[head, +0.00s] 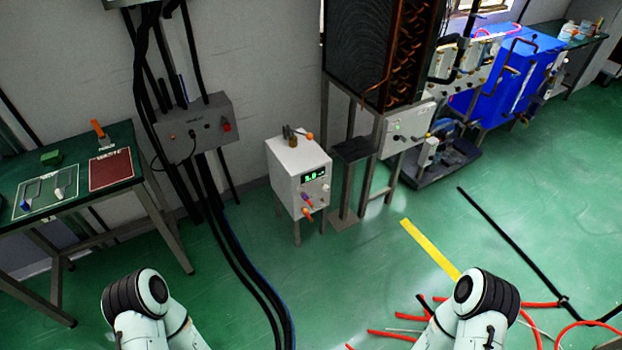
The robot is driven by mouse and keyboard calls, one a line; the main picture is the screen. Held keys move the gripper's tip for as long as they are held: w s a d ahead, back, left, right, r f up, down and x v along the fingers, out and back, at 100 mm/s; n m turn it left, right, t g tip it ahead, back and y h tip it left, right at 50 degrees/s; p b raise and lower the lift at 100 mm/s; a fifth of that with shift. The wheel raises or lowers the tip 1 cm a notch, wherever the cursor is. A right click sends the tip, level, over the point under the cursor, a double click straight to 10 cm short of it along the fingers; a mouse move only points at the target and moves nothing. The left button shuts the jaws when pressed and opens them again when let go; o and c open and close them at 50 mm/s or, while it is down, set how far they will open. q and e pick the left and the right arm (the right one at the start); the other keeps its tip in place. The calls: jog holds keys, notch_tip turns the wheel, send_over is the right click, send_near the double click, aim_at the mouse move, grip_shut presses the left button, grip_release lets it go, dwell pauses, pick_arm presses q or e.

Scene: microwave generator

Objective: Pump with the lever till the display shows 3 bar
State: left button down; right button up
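A white pump box (300,168) stands on legs against the wall near the centre of the head view. Its front has a green lit display (314,174), whose digits are small and look like 1.0. A metal fitting (290,137) and a lever with an orange end (309,136) are on top of the box. A purple and orange handle (306,199) and another orange handle (307,214) are low on its front. Only upper links of my two arms show at the bottom edge; neither gripper is in view, and both arms are well apart from the box.
A table (152,185) with mats stands at the left. A grey wall box (195,128) with black cables is left of the pump. A tall rack (372,50) and blue machine (505,85) stand at the right. Red hoses (392,335) lie on the green floor.

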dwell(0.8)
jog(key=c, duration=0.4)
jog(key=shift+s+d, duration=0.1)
